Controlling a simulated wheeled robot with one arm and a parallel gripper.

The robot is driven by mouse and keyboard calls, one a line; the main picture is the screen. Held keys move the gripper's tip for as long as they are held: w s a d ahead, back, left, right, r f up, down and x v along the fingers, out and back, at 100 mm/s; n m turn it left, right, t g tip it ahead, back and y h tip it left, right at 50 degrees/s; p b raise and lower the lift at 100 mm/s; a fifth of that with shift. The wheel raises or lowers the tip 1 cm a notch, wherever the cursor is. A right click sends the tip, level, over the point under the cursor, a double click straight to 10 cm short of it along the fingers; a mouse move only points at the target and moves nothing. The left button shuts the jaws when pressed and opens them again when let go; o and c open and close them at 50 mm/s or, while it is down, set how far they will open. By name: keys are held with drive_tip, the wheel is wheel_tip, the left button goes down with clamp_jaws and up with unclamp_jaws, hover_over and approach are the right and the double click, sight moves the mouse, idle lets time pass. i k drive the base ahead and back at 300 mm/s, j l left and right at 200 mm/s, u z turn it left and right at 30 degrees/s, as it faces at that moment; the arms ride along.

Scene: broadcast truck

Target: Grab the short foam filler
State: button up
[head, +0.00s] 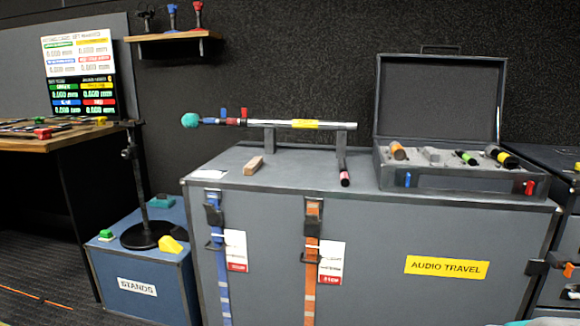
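No thing in the head view is clearly labelled as the short foam filler. A small tan block (254,166) lies on top of the grey travel case (225,180), left of centre. The open equipment case (390,181) stands at the right on that top. Its tray holds several short pieces: an orange-ended one (398,150), a pale grey one (431,154), a green-and-black one (466,157) and a yellow-and-black one (502,156). I cannot tell whether any of these is foam. My gripper is not in view.
A boom pole (270,123) with a teal tip rests on a grey stand across the case top. A black stand (140,190) rises from the blue stands box (150,285). A wooden desk (60,140) is at left, a wall shelf (165,36) above.

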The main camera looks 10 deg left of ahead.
sight(431, 154)
drive_tip(key=i+j+z, duration=0.2)
drive_tip(key=i+j, duration=0.15)
drive_tip(key=j, duration=0.3)
drive_tip(key=i+j+z, duration=0.1)
drive_tip(key=j, duration=0.25)
drive_tip(key=i+j+z, duration=0.1)
drive_tip(key=j, duration=0.25)
drive_tip(key=i+j+z, duration=0.1)
drive_tip(key=i+j, duration=0.15)
drive_tip(key=j, duration=0.15)
